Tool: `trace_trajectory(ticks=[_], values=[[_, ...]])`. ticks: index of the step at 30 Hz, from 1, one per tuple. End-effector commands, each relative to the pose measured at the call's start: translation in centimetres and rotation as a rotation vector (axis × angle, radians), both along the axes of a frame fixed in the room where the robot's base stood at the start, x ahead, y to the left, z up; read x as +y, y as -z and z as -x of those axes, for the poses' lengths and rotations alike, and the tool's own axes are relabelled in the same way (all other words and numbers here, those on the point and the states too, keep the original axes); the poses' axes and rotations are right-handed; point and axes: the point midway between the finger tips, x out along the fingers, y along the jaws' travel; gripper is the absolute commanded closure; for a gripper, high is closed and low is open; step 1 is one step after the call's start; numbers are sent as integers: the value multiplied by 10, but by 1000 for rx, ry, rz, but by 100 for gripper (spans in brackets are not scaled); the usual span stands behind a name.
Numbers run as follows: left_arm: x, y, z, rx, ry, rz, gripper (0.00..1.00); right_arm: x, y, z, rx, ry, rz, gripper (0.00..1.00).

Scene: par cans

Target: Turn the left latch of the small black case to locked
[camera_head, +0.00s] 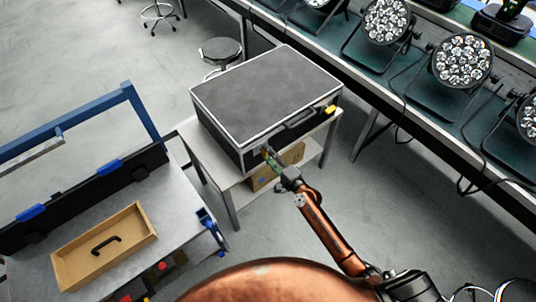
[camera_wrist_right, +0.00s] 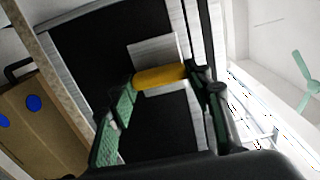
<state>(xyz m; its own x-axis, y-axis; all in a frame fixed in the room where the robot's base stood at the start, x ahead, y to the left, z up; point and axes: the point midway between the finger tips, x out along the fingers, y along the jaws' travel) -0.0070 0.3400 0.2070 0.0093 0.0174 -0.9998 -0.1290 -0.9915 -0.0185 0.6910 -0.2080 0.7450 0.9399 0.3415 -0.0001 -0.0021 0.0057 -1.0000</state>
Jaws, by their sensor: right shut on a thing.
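The small black case (camera_head: 268,88) has a grey top and silver edges and sits closed on a small table. On its front, the yellow left latch (camera_wrist_right: 160,76) shows clearly in the wrist view, in front of a silver plate. My right gripper (camera_head: 271,158) reaches the left front of the case. Its green-padded fingers (camera_wrist_right: 165,95) are shut on the yellow latch, one on each end. In the head view the fingers mostly hide this latch. The yellow right latch (camera_head: 330,109) is free, beyond the black handle (camera_head: 300,118). My left gripper is not in view.
A cardboard box (camera_head: 277,168) lies on the lower shelf under the case. A bench with several par lights (camera_head: 462,60) runs along the right. A cart with a wooden drawer (camera_head: 104,245) stands at the left. A round stool (camera_head: 221,50) is behind the case.

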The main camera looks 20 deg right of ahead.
Motion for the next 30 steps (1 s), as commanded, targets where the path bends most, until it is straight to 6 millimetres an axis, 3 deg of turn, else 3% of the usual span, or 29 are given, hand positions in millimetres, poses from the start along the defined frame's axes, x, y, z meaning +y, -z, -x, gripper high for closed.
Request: trace_trajectory(ticks=[13, 14, 15, 21, 30], values=[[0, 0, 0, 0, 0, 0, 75, -1, 0, 0, 4, 2, -11, 78], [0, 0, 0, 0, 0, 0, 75, -1, 0, 0, 4, 2, -11, 52], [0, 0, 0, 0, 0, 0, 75, -1, 0, 0, 4, 1, -10, 49], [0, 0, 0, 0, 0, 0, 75, 0, 0, 0, 3, 1, -9, 36], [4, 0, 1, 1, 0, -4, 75, -1, 1, 2, 3, 1, -8, 36]])
